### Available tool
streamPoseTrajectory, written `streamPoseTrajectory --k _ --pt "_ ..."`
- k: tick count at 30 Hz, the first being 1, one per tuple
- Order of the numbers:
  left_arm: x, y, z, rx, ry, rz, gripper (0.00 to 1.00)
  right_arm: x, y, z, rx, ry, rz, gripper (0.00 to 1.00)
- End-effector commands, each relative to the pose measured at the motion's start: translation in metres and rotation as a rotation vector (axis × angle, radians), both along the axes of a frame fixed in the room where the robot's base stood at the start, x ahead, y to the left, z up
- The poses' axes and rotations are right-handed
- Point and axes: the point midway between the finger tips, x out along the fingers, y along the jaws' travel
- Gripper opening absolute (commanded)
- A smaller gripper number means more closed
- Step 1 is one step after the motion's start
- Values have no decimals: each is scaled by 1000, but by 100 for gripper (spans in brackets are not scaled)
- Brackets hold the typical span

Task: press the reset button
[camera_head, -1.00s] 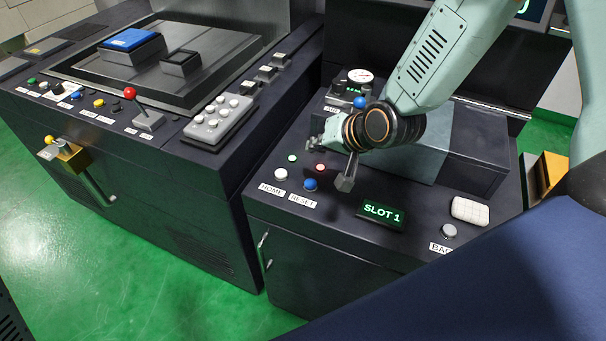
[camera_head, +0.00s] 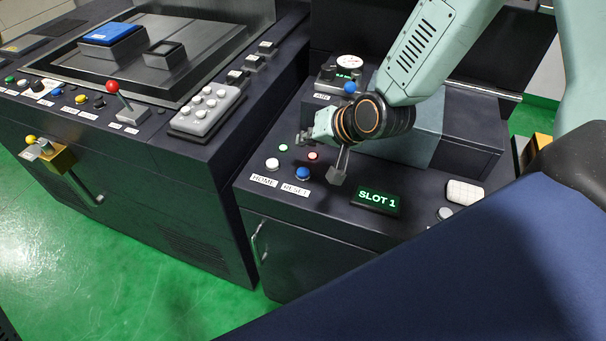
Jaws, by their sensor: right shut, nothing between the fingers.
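The reset button is a blue round push button (camera_head: 303,173) on the dark console, with a white RESET label (camera_head: 295,189) in front of it. My right gripper (camera_head: 335,173) hangs over the console just right of the blue button in the picture. It is shut and empty, with a grey fingertip low beside the button. The button is uncovered, and a gap shows between it and the fingertip. I cannot tell how high the fingertip is above the panel. My left gripper is not in view.
A white HOME button (camera_head: 272,165) sits left of the blue one. A green lamp (camera_head: 283,147) and a red lamp (camera_head: 312,156) sit behind. A SLOT 1 display (camera_head: 377,199) stands to the right. A blue knob (camera_head: 350,88) is behind my wrist.

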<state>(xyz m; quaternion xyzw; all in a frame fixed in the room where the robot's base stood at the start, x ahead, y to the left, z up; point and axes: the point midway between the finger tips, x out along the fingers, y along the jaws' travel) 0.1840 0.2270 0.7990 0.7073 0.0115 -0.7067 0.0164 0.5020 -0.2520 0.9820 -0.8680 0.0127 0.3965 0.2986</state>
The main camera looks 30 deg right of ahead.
Motion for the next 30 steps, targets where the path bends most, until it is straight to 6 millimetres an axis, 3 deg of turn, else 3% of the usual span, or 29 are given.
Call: streamPoseTrajectory --k 1,15,30 --pt "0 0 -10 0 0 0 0 1 0 -10 -1 0 1 0" --pt "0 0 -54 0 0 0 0 1 1 -60 -2 1 1 0" --pt "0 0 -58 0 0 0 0 2 1 -65 -1 0 1 0"
